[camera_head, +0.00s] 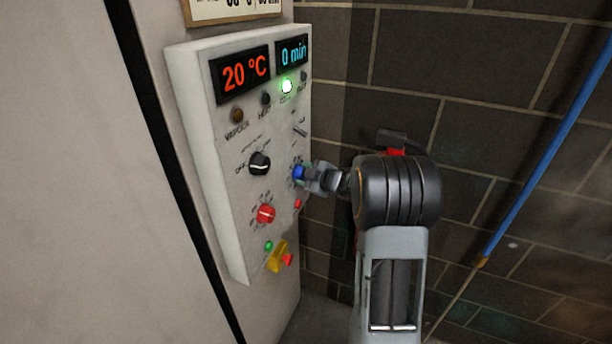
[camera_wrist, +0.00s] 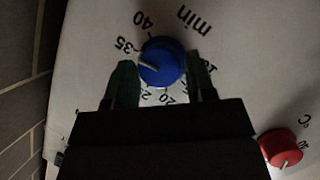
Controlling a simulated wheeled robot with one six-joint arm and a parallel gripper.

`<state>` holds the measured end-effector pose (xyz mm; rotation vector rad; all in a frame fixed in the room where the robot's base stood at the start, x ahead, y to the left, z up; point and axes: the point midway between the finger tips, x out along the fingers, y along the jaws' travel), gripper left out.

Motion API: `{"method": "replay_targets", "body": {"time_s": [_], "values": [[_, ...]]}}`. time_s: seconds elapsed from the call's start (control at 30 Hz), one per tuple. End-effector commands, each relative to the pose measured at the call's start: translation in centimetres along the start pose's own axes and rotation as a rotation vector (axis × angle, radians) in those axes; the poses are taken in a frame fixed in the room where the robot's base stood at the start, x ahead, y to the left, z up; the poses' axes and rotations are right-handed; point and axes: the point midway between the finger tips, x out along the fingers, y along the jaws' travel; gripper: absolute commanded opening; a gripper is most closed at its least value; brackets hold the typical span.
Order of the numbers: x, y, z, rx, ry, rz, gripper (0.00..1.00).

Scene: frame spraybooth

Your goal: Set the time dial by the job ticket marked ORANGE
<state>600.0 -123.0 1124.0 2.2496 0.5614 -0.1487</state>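The blue time dial (camera_head: 299,172) is on the right side of the control panel (camera_head: 205,150). In the wrist view the blue dial (camera_wrist: 162,62) has a pale pointer line towards the left, near the 35 mark. My gripper (camera_head: 312,176) is at the dial; in the wrist view its two green fingers (camera_wrist: 163,75) stand on either side of it and appear to touch it. The time display (camera_head: 292,52) reads 0 min. A framed ticket (camera_head: 232,10) above the panel is cut off by the top edge; its marking cannot be read.
A black selector knob (camera_head: 260,163) is left of my gripper. A yellow part (camera_head: 278,256) sits low on the panel.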

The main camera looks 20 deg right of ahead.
Motion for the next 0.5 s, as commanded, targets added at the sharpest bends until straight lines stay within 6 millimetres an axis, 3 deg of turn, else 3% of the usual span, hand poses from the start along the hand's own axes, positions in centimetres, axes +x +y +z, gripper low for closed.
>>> {"method": "replay_targets", "body": {"time_s": [0.3,0.5], "values": [[-0.02,0.01,0.0,0.0,0.0,0.0,0.21],[0.07,-0.24,0.23,-0.025,0.002,0.013,0.21]]}}
